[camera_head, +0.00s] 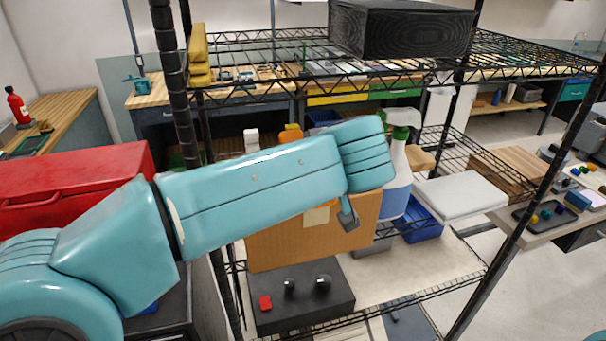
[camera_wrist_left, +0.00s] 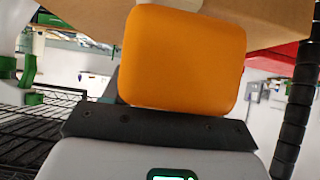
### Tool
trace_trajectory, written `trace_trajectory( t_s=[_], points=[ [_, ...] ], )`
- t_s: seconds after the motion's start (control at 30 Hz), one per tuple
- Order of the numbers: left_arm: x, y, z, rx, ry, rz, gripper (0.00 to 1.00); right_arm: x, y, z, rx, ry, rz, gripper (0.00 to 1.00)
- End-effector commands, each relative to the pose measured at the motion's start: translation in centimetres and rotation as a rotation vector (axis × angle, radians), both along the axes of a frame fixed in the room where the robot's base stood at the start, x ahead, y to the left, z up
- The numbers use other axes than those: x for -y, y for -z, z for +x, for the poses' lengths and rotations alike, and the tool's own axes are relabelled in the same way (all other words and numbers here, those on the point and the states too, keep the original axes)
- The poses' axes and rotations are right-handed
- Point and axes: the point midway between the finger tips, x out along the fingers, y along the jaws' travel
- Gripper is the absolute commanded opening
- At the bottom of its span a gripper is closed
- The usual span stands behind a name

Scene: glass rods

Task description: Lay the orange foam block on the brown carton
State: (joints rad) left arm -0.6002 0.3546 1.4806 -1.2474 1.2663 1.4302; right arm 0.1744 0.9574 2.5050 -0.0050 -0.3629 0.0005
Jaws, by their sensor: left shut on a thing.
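The orange foam block (camera_wrist_left: 185,57) fills the middle of the left wrist view, upright in front of my left gripper's dark bar (camera_wrist_left: 160,127). My left gripper is shut on it. In the head view, only a small dark part of my left gripper (camera_head: 348,217) shows, in front of the brown carton; the held block is hidden there by my arm. The brown carton (camera_head: 285,245) stands on the lower shelf level, its upper part covered by my arm. It also shows along the top of the left wrist view (camera_wrist_left: 235,12), behind the block. My right gripper is not in view.
A spray bottle (camera_head: 398,185) stands right of the carton, close to my wrist. A black box with knobs (camera_head: 330,298) is in front of it. Dark rack posts (camera_head: 520,215) and an upper wire shelf (camera_head: 250,92) frame the space. A red toolbox (camera_head: 75,180) is left.

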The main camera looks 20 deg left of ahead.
Motion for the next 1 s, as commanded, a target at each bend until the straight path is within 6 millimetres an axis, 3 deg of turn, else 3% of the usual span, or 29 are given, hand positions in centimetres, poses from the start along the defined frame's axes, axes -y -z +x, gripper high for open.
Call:
trace_trajectory(
  t_s=[0.17, 0.6, 0.63, 0.7, 1.0],
  points=[
    [-0.1, 2.5, 0.0, -0.003, 0.002, 0.002, 0.27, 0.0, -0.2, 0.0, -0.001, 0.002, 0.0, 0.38],
    [-0.5, 3.2, 0.1, 0.0, 0.001, 0.0, 0.27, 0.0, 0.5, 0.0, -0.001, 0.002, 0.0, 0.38],
    [-0.5, 3.0, 0.1, 0.0, 0.001, 0.0, 0.67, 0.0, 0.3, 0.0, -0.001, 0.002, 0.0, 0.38],
    [-0.5, 3.0, 0.1, 0.0, 0.001, 0.0, 0.82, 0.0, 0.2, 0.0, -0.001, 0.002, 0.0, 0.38],
    [-0.5, 2.8, 0.1, 0.0, 0.001, 0.0, 0.82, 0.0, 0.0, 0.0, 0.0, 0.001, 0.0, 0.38]
  ],
)
